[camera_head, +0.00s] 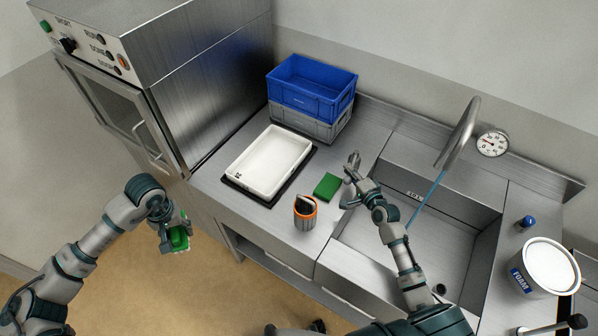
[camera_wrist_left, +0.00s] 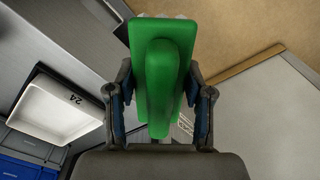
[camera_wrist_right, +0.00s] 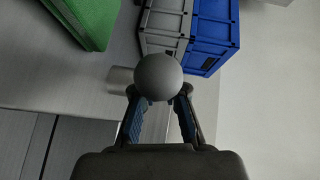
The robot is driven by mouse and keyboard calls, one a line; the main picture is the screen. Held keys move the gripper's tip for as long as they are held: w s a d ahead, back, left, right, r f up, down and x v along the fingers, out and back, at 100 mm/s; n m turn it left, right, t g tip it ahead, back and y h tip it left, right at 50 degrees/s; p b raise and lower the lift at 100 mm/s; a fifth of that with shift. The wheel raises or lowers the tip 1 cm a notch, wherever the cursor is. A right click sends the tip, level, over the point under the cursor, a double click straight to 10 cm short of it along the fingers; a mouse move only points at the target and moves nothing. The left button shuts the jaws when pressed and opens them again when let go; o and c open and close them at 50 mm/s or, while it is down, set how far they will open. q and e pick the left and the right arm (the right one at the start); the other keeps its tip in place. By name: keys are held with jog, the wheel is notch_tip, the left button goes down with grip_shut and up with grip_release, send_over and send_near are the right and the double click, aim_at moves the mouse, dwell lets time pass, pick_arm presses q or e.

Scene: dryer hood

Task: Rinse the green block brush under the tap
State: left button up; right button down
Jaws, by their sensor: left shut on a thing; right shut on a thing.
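The green block brush (camera_head: 180,241) is in my left gripper (camera_head: 172,236), out over the floor left of the counter. In the left wrist view the brush's green body and raised grip (camera_wrist_left: 160,85) stand between the two fingers; pale bristles barely show at its top edge. My right gripper (camera_head: 352,178) is shut on a grey ball-shaped knob (camera_wrist_right: 158,77) beside the sink's left edge. The tap (camera_head: 461,132) arches over the sink (camera_head: 440,245), and a thin blue stream of water (camera_head: 427,201) falls from it.
A green block (camera_head: 327,186) and an orange-banded cup (camera_head: 305,214) stand on the counter. A white tray (camera_head: 265,160) lies behind them, with a blue crate (camera_head: 312,86) on a grey one at the back. A white foam tub (camera_head: 545,268) stands right of the sink.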

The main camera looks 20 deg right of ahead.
aim_at(182, 236)
pick_arm(q)
notch_tip(182, 236, down, 3)
jog(key=shift+f+b, duration=0.1)
jog(key=shift+b, duration=0.8)
pick_arm(e)
jog(key=shift+s+d+f+n+y, duration=0.1)
jog(key=shift+s+f+n+y, duration=0.1)
jog(key=shift+f+n+y, duration=0.35)
pick_arm(q)
jog(key=shift+d+f, duration=0.1)
jog(key=shift+d, duration=0.05)
pick_arm(e)
jog(key=shift+s+d+r, duration=0.1)
jog(key=shift+d+r, duration=0.05)
jog(key=shift+r, duration=0.05)
jog(key=c, duration=1.4)
grip_release()
jog(key=shift+o, duration=1)
jog(key=shift+r, duration=0.15)
jog(key=v, duration=1.1)
jog(key=shift+s+d, duration=0.3)
